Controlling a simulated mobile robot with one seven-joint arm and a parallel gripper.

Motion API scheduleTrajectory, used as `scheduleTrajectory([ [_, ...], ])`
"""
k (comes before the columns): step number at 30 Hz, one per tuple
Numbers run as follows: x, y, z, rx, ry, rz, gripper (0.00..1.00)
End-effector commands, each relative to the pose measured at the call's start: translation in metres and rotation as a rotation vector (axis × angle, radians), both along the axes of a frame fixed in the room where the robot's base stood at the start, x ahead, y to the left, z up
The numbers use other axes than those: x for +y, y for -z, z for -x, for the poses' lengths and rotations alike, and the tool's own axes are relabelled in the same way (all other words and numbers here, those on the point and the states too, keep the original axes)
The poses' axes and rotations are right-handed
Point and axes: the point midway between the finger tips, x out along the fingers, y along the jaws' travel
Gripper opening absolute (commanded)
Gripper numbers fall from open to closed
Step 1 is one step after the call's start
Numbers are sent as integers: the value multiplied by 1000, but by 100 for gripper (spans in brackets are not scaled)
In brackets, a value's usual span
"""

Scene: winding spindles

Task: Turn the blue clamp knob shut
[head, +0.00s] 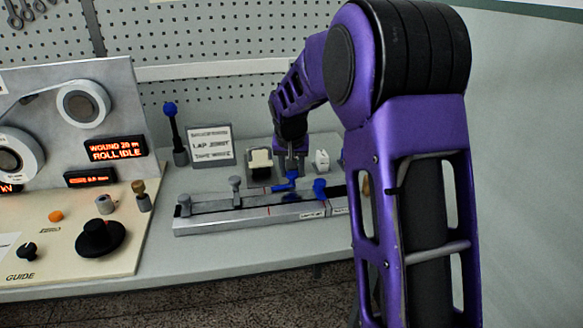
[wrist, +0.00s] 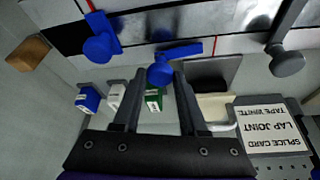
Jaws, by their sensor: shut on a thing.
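A splicing block (head: 250,218) with a dark strip along it lies on the bench. Two blue clamp knobs show on it. My gripper (head: 291,168) reaches down to the left one of these, a blue clamp knob (head: 290,181) with a lever-like arm. In the wrist view this knob (wrist: 161,73) sits between the fingertips (wrist: 158,76), and the gripper is shut on it. The other blue clamp knob (head: 320,188) stands just to its right in the head view; in the wrist view it (wrist: 98,46) is left of the fingers. The fingers partly hide the held knob in the head view.
Grey clamp knobs (head: 235,190) stand on the block's left part. Behind are a splice card sign (head: 211,146), a blue-topped post (head: 170,110) and small boxes (wrist: 115,97). A winding machine panel (head: 60,225) fills the left. Bench front is clear.

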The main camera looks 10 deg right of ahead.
Motion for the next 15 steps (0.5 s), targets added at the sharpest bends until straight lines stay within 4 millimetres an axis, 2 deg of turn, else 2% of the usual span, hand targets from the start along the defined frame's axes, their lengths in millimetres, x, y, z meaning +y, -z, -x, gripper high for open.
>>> scheduleTrajectory([
  [15,-6,-3,1,2,-461,-6,0],
])
